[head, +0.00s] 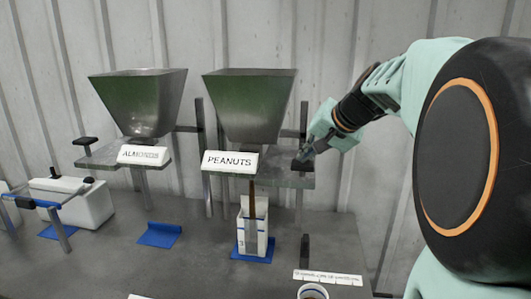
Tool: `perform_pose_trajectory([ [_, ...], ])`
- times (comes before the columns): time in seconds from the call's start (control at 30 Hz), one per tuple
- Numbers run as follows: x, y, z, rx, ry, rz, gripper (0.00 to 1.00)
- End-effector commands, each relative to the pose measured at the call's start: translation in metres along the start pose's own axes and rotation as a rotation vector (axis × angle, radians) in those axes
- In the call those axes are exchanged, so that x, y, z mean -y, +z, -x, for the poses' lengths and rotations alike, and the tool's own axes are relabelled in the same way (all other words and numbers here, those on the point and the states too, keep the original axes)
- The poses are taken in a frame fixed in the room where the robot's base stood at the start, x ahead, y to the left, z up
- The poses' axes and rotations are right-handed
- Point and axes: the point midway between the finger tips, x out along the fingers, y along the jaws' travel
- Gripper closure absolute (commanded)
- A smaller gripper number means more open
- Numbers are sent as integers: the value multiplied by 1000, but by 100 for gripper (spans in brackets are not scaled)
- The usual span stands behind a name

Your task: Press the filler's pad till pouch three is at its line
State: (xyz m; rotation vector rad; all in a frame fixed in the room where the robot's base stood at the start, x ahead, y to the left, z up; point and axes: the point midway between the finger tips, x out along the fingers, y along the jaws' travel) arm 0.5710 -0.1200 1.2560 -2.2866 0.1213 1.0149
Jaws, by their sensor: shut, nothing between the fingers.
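The filler labelled PEANUTS (250,95) has a metal hopper above a grey shelf. Its dark pad (303,165) is at the shelf's right end. My gripper (305,156) is shut and empty, its fingertips down at the pad and seemingly touching it. A brown stream (252,198) runs from under the hopper into the open top of a white pouch (262,243) marked 3. The pouch stands upright on a blue mat (237,257). A narrow grey strip shows on its front. The fill level and its line are too small to read surely.
A second filler labelled ALMONDS (140,95) stands to the left, with its own dark pad (86,141) and an empty blue mat (160,235) below. A white container (85,207) is far left. A printed strip (328,277) and a cup (313,291) are in front.

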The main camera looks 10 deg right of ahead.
Motion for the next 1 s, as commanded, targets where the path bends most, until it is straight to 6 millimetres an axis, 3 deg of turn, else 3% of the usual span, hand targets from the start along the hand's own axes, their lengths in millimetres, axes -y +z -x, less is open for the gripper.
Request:
perform_pose_trajectory([
  [0.73,20,-20,27,2,1,-1,100],
  [1.0,21,-21,28,1,0,0,100],
])
